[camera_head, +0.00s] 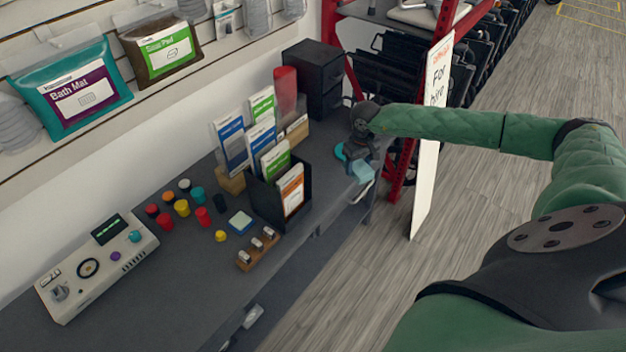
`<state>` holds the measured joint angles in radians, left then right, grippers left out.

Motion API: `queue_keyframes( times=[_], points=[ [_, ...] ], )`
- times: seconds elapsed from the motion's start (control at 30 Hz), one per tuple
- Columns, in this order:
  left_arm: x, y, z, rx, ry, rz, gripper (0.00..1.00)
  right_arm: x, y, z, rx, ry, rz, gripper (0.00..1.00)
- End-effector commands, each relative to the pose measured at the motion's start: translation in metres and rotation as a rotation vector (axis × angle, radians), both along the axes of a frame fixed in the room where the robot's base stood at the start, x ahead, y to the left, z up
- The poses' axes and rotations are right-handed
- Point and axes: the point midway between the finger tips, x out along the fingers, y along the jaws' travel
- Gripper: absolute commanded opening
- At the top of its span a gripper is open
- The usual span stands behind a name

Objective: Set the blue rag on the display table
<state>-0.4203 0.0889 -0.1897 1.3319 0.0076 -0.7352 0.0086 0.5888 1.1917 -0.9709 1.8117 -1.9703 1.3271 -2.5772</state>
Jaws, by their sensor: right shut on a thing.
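The display table (190,262) is a long dark grey top that runs from the lower left to the back by the wall. My right arm reaches in from the right, and my right gripper (360,160) is over the far right end of the table, near its edge. It is shut on the light blue rag (363,173), which hangs below the fingers. The gripper hides part of the rag, and I cannot tell whether the rag touches the tabletop. My left gripper is not in view.
A black leaflet box (265,203) and leaflet stands fill the table's middle. A black drawer unit (312,75) stands behind the gripper. A white sign (432,140) and red rack (398,180) are close on the right. A control box (97,262) and several coloured caps occupy the left.

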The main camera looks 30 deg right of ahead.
Motion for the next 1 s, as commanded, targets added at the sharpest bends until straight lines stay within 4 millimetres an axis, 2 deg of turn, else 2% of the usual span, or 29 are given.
queue_keyframes(
  times=[0.4,0.6,0.83,1.0],
  points=[
    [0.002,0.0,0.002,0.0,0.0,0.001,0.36,0.053,0.045,-0.041,0.003,-0.001,0.001,0.4],
    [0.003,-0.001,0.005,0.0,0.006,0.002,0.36,0.072,0.061,-0.056,0.003,-0.001,0.0,0.4],
    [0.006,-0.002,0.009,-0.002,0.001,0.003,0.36,0.078,0.065,-0.064,0.001,-0.001,0.0,0.4],
    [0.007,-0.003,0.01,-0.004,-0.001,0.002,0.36,0.076,0.065,-0.084,0.002,0.002,-0.001,0.4]
  ],
)
